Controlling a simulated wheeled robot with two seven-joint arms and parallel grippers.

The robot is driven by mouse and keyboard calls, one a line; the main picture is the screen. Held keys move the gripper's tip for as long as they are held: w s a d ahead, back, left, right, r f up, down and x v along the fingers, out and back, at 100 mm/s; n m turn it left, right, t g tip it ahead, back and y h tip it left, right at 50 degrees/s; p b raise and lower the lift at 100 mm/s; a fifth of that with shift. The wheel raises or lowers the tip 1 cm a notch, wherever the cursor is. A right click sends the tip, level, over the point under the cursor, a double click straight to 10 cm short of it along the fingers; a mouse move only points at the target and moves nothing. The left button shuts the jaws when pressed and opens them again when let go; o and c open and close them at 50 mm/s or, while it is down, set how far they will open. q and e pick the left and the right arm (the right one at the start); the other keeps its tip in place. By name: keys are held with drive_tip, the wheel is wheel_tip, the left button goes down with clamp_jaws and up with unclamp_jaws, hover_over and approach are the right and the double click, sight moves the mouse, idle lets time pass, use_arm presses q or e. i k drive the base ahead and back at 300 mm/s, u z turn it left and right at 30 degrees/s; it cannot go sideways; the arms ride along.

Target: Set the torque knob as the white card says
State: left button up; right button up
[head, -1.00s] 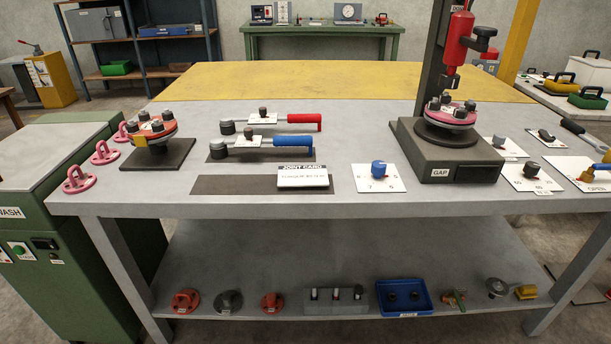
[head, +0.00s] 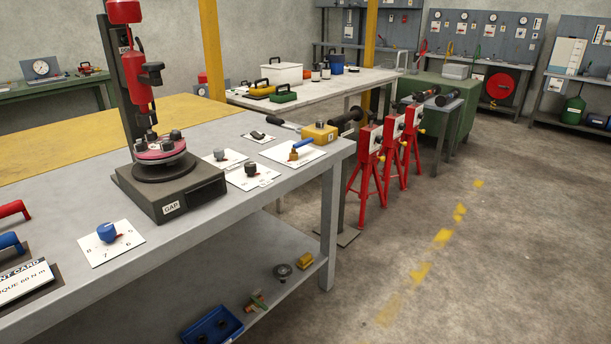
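The white card (head: 24,284) is cut off at the lower left; its visible text seems to read "QUE 60 N m". A blue knob (head: 106,232) with a red pointer sits on a white plate (head: 126,242) with figures such as 8, 7 and 6. A dark knob (head: 250,169) and a grey knob (head: 219,154) sit on white plates right of the press. No torque label is legible, so I cannot tell which is the torque knob. Neither gripper is in view.
The GAP press (head: 172,190) with a pink flanged part (head: 160,151) stands between the blue knob and the others. A blue-handled lever (head: 301,144) and a yellow block (head: 319,132) are near the bench's right end. Red stands (head: 370,160) stand beyond; the floor at right is clear.

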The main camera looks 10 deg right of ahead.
sight(250, 167)
drive_tip(key=z, duration=1.3)
drive_tip(key=i, duration=1.7)
drive_tip(key=u, duration=1.75)
